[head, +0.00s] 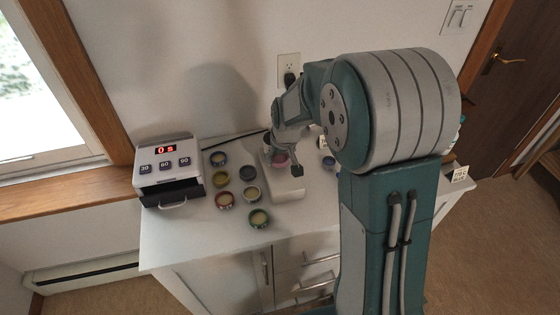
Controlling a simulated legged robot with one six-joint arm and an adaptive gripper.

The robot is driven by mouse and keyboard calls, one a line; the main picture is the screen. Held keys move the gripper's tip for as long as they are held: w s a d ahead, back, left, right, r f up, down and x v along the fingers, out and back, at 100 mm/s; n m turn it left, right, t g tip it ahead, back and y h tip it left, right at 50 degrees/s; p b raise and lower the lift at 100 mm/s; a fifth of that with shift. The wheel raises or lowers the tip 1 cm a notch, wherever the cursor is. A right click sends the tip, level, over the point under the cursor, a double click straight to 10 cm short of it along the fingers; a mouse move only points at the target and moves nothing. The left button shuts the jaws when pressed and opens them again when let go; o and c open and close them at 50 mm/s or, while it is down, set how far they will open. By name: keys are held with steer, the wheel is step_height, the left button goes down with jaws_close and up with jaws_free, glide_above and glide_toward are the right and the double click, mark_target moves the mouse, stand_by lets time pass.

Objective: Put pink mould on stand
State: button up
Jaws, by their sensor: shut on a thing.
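The pink mould (281,158) is small and round and shows only in part, between the fingers of my gripper (280,162). My gripper is shut on it, and the fingers and wrist hide much of it. A white block-like stand (288,192) is on the white cabinet top, directly below and in front of my gripper. The mould appears over the far part of this stand. I cannot tell whether it touches the stand.
A curing box (168,170) showing "0 s" with buttons stands at the left. Small white cards (459,174) are at the right. The cabinet's front-right top (310,215) is clear.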

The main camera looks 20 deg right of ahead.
steer(key=shift+f, duration=1.05)
steer(key=o, duration=0.8)
steer(key=shift+f, duration=0.1)
steer(key=shift+o, duration=0.2)
steer(key=v, duration=1.3)
steer(key=s+r+t, duration=0.1)
steer(key=s+r, duration=0.2)
steer(key=s, duration=0.8)
steer(key=s+r+m+t, duration=0.1)
steer(key=s+r, duration=0.3)
steer(key=s, duration=0.7)
steer(key=shift+s+a+m, duration=0.2)
steer(key=shift+s+m, duration=0.1)
steer(key=shift+s, duration=0.05)
